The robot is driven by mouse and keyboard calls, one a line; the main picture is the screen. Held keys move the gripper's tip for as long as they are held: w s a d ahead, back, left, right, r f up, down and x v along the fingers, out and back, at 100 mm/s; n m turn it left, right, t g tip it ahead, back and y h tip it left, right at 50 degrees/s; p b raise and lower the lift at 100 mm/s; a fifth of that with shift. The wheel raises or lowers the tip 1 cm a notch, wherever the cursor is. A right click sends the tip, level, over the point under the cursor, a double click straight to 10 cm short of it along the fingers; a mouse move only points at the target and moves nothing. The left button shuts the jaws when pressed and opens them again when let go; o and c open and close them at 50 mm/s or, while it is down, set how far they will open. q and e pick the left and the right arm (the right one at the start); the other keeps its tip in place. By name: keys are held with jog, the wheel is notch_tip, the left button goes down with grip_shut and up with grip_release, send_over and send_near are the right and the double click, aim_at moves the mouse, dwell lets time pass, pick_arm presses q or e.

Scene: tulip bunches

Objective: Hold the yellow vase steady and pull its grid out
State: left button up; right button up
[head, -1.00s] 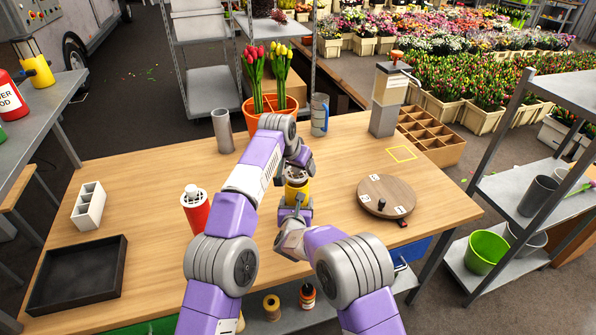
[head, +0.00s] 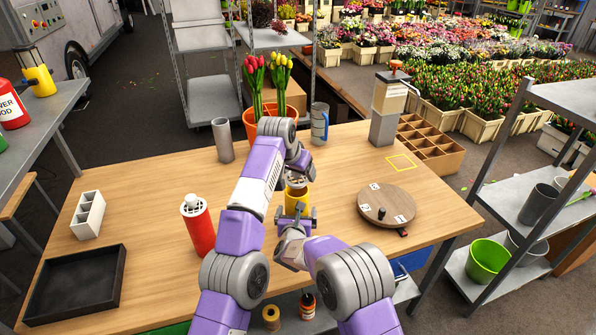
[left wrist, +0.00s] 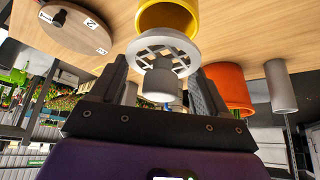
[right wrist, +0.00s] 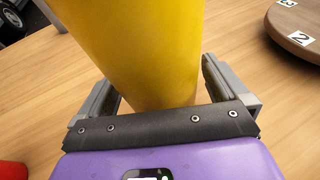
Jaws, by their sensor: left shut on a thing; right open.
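The yellow vase (head: 298,199) stands upright on the wooden table, partly hidden by my arms. The grey round grid (left wrist: 181,47) has a stubby knob (left wrist: 158,84). My left gripper (left wrist: 157,92) is shut on this knob and holds the grid just off the vase's open mouth, which also shows in the left wrist view (left wrist: 168,14). My right gripper (right wrist: 158,88) is open, with a finger on either side of the vase wall (right wrist: 140,45). A gap shows between its right finger and the vase.
A round wooden turntable (head: 384,203) with number labels lies to the right. A black tray (head: 75,290) is front left.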

jog(key=d+v, duration=0.1)
jog(key=v, duration=1.1)
jog(key=shift+a, duration=0.5)
